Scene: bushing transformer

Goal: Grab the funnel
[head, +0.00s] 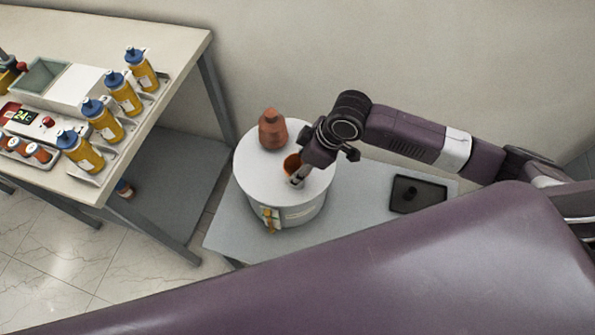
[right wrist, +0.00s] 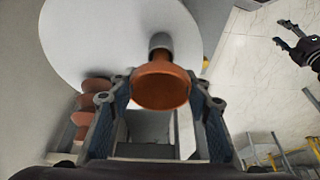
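The funnel is a brownish-orange cup-like piece (right wrist: 160,88) between the fingers of my right gripper (right wrist: 161,98) in the right wrist view. A grey cylindrical fitting shows behind its wide end. In the head view the orange funnel (head: 291,164) is on the white round top of the drum-shaped transformer (head: 258,178), partly hidden by my right gripper (head: 297,181). The right fingers stand wide apart, one on each side of the funnel; I cannot tell whether they touch it. My left gripper (right wrist: 291,36) shows only in the right wrist view, at the upper right, with its fingers apart.
A brown ribbed bushing (head: 272,130) stands on the drum's top, close to the right gripper. A dark tray (head: 418,194) lies on the grey low table (head: 365,197). The left workbench (head: 150,115) holds several yellow bottles with blue caps and a grey bin (head: 45,76).

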